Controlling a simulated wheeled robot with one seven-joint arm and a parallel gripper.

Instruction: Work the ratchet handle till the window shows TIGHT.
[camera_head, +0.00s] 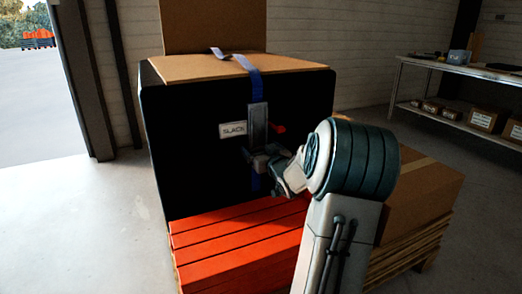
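The window (233,129) is a small light plate on the dark front of the load, and it reads SLACK. A blue strap (256,88) runs down from the top of the load. The grey ratchet (258,118) sits on the strap, right of the window. A small red part (279,128) shows at its right; I cannot tell if it belongs to the handle. My gripper (262,160) is at the ratchet's lower end, in front of the strap. My wrist partly hides it, and whether the fingers are closed on the handle is unclear.
A carton (430,190) on a wooden pallet (415,255) is close at right, partly behind my arm. A metal bench (465,68) stands at back right. The floor (90,220) at left is clear.

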